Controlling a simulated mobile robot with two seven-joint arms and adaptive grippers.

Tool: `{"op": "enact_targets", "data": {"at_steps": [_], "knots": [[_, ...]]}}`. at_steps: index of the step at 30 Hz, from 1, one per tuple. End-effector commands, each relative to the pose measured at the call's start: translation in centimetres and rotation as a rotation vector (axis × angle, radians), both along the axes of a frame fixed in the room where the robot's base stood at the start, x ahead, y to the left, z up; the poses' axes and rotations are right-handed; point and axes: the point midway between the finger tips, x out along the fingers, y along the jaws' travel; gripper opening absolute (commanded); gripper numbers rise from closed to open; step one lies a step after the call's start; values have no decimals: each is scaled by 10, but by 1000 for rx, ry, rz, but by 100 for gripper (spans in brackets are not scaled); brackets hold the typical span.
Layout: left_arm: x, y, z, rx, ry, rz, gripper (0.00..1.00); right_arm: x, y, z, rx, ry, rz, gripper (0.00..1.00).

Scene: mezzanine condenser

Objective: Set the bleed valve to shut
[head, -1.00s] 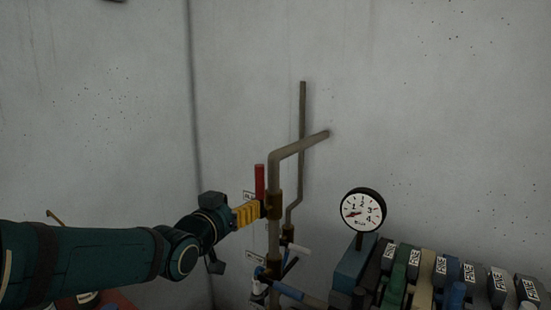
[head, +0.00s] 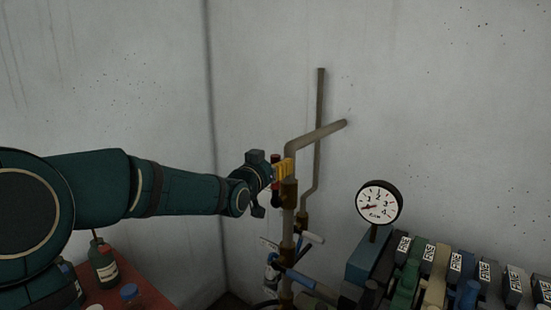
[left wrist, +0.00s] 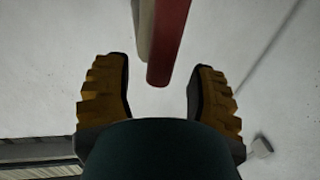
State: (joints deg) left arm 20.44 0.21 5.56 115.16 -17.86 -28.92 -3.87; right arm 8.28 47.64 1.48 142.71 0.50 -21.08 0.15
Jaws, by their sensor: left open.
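A red lever handle (head: 275,158) stands upright at the vertical brown pipe (head: 290,197) by the wall. Its top shows just above my left gripper (head: 284,169), which hides much of it. In the left wrist view, the red handle (left wrist: 167,45) comes in from the top and its end lies between the two yellow fingers of my left gripper (left wrist: 158,78). The fingers are open, with a gap on each side of the handle. I cannot read a valve label now. My right gripper is not in view.
Below are valves with a blue handle (head: 300,279) and a white handle (head: 313,237). A round gauge (head: 379,204) stands right, above a row of labelled blocks (head: 455,265). A red surface with bottles (head: 103,263) is at lower left. The wall above is clear.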

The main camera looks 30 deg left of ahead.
Motion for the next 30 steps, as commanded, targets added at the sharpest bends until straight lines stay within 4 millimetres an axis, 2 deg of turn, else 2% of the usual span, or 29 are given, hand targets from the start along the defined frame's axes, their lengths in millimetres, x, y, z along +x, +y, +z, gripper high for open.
{"op": "enact_targets", "data": {"at_steps": [6, 16, 17, 21, 22, 30], "knots": [[17, 2, 0, -2, 1, 0, 57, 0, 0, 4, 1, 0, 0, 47], [19, 2, 0, -1, 0, 0, 57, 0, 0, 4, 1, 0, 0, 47], [19, 2, 0, -1, 0, 0, 52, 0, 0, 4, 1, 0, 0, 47], [19, 2, 0, -1, 0, 0, 3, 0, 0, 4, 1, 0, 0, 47], [19, 2, 0, -1, 0, 0, 0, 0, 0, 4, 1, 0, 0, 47], [22, 1, -1, 9, -1, -1, 0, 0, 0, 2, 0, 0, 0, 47]]}}
